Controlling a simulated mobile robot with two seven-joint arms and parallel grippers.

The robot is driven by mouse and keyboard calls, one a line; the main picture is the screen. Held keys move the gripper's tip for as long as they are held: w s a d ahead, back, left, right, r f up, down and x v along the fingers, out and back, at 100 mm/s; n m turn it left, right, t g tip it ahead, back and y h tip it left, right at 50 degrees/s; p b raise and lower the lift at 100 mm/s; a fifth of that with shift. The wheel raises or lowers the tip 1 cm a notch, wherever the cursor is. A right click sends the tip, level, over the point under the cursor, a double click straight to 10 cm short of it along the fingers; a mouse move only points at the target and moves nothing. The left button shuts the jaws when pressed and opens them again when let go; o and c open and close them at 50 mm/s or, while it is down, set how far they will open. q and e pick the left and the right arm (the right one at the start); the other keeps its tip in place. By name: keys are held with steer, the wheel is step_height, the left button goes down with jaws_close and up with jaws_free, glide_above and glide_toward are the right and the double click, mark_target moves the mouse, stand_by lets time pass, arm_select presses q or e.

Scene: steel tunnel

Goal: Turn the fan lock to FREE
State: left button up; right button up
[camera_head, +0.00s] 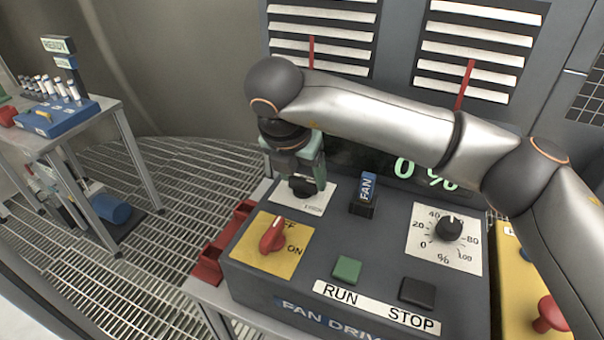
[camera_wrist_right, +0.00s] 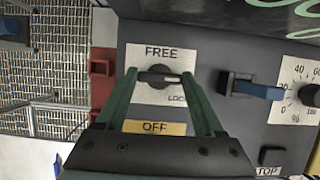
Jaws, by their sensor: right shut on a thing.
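The fan lock is a dark knob (camera_wrist_right: 158,77) on a white plate (camera_wrist_right: 150,54) on the fan drive panel (camera_head: 345,235). The wrist view shows FREE at the top of the plate and LOCK, partly covered, at its lower right. The knob's bar lies roughly level across the picture there. My right gripper (camera_head: 306,187) reaches down to the plate from above, and its green fingers (camera_wrist_right: 160,78) are on either side of the knob, shut on it. In the head view the gripper hides much of the knob and plate. My left gripper is not in view.
Close by are a red OFF/ON switch (camera_head: 273,236), a blue FAN lever (camera_head: 364,194), a dial (camera_head: 449,228), a green RUN button (camera_head: 347,270) and a dark STOP button (camera_head: 417,291). Red brackets (camera_head: 208,262) line the panel's left. A table (camera_head: 95,125) stands far left.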

steer(key=n+b, duration=0.1)
steer(key=b, duration=0.1)
steer(key=n+y+b, duration=0.1)
steer(key=n+b, duration=0.2)
steer(key=shift+d+f+y+b, duration=0.1)
steer(key=shift+f+y+b, duration=0.2)
steer(key=shift+y, duration=0.1)
steer(key=n+y+b, duration=0.1)
steer(key=n+b, duration=0.1)
steer(key=shift+d+r+n, duration=0.1)
steer(key=shift+r+n, duration=0.05)
steer(key=shift+n, duration=0.65)
steer(key=shift+r+n+y+b, duration=0.1)
steer(key=shift+n+y+b, duration=0.4)
steer(key=shift+n, duration=0.5)
steer(key=shift+d+r+n+y, duration=0.1)
steer(key=shift+n+y, duration=0.2)
steer(key=shift+n, duration=0.6)
steer(key=shift+w+n+g+y, duration=0.1)
steer(key=shift+n+g+y, duration=0.25)
steer(key=shift+n, duration=0.45)
steer(key=shift+n+g+y+p, duration=0.25)
steer(key=shift+n+g+p, duration=0.3)
steer(key=shift+n, duration=0.65)
steer(key=shift+r+n, duration=0.1)
steer(key=shift+n, duration=0.3)
steer(key=shift+d+n+g+p, duration=0.1)
steer(key=shift+n+g+p, duration=0.2)
steer(key=shift+n+p, duration=0.3)
steer(key=shift+n, duration=0.4)
